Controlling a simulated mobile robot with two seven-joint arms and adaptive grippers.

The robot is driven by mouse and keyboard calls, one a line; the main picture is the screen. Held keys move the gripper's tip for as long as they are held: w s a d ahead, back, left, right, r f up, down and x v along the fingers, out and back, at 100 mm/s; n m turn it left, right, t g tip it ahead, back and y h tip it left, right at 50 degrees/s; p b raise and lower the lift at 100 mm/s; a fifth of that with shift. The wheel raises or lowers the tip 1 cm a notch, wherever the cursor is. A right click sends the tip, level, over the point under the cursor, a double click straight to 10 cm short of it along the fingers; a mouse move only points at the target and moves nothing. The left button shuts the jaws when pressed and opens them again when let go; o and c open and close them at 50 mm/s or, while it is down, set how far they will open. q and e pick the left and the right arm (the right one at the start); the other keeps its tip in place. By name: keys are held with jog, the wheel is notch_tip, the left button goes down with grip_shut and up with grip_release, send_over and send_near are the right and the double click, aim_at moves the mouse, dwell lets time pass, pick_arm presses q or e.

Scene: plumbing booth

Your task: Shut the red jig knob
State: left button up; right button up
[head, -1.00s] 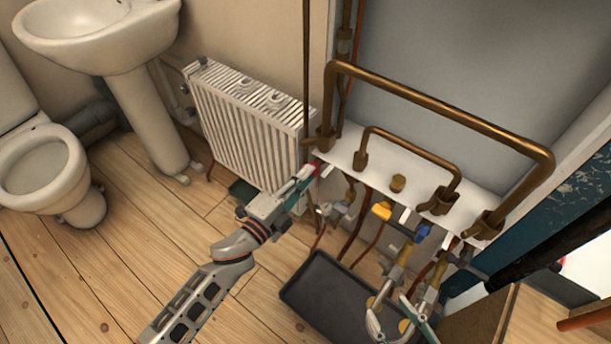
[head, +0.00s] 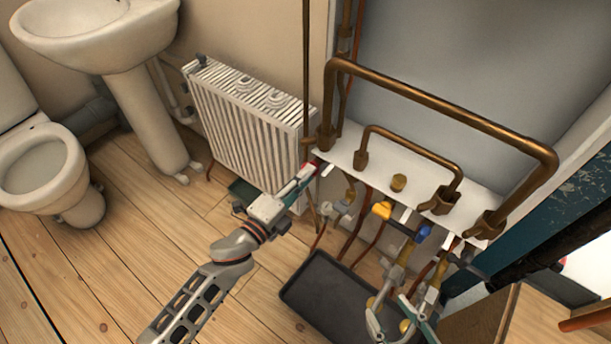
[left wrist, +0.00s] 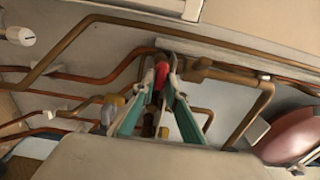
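The red jig knob (head: 309,168) is at the left end of the white jig plate (head: 345,157), beside the radiator. My left gripper (head: 304,178) reaches up to it from the lower left. In the left wrist view, the red knob (left wrist: 160,74) shows at the tips of my left gripper (left wrist: 164,78). The teal-padded fingers come close together around it and partly hide it. My right gripper (head: 398,318) appears to be among the metal parts at the lower right, below the blue knob. Overlapping parts there hide how its fingers stand.
A yellow knob (head: 381,210) and a blue knob (head: 423,233) sit along the jig front. Copper pipe loops (head: 440,110) stand above the plate. A black tray (head: 325,300) lies on the floor below.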

pick_arm(q)
jog(key=shift+o, duration=1.3)
jog(key=v, duration=1.2)
